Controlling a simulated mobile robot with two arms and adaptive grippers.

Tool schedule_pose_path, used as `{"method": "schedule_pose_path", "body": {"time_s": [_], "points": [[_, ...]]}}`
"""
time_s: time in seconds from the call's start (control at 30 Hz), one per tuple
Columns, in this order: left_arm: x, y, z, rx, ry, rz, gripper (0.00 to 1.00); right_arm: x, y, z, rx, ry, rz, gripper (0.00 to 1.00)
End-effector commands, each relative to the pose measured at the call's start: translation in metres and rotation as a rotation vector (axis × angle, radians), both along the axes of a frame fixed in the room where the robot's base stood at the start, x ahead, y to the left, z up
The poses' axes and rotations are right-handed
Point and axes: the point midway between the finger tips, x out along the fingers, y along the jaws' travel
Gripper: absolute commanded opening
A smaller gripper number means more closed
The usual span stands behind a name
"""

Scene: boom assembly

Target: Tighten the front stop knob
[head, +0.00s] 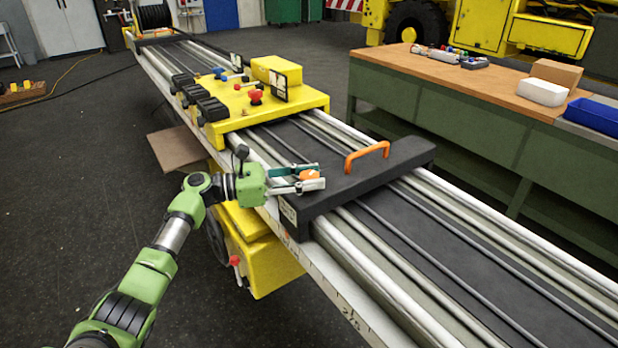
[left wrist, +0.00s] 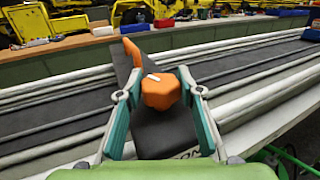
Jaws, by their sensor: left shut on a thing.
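The front stop is a black block (head: 350,185) lying across the boom rails, with an orange arched handle (head: 367,155) on top. Its orange knob (head: 309,175) is on the left end of the block. My left gripper (head: 311,176) reaches in from the left and is shut on the knob. In the left wrist view the faceted knob (left wrist: 160,91), with a small white mark, sits between the two teal fingers (left wrist: 158,98). The black block (left wrist: 165,132) shows behind and below it. My right gripper is not in view.
A yellow carriage (head: 270,105) with black levers and red and blue knobs sits farther along the rails. A green workbench (head: 450,110) with a wooden top stands to the right. A yellow box (head: 265,265) hangs below the near rail. Floor at left is mostly clear.

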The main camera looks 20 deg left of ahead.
Motion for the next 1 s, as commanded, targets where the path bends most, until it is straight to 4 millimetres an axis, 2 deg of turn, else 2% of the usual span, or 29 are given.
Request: {"method": "schedule_pose_path", "body": {"time_s": [0.03,0.1,0.4,0.53,0.67,1.0], "points": [[0.000,-0.001,0.000,-0.001,0.000,0.000,0.37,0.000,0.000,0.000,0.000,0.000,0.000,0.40],[0.000,-0.001,0.000,-0.001,0.000,0.000,0.52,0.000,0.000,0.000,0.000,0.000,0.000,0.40],[0.000,0.000,0.000,0.000,0.000,0.000,0.52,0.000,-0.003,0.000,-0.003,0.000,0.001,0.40],[-0.003,0.006,0.000,0.000,0.000,0.002,0.52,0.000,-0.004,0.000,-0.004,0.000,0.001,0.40],[-0.013,0.024,-0.001,0.003,0.001,0.003,0.52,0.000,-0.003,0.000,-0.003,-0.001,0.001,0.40],[-0.047,0.085,-0.001,0.002,0.001,0.002,0.52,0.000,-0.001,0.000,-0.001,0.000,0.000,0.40]]}}
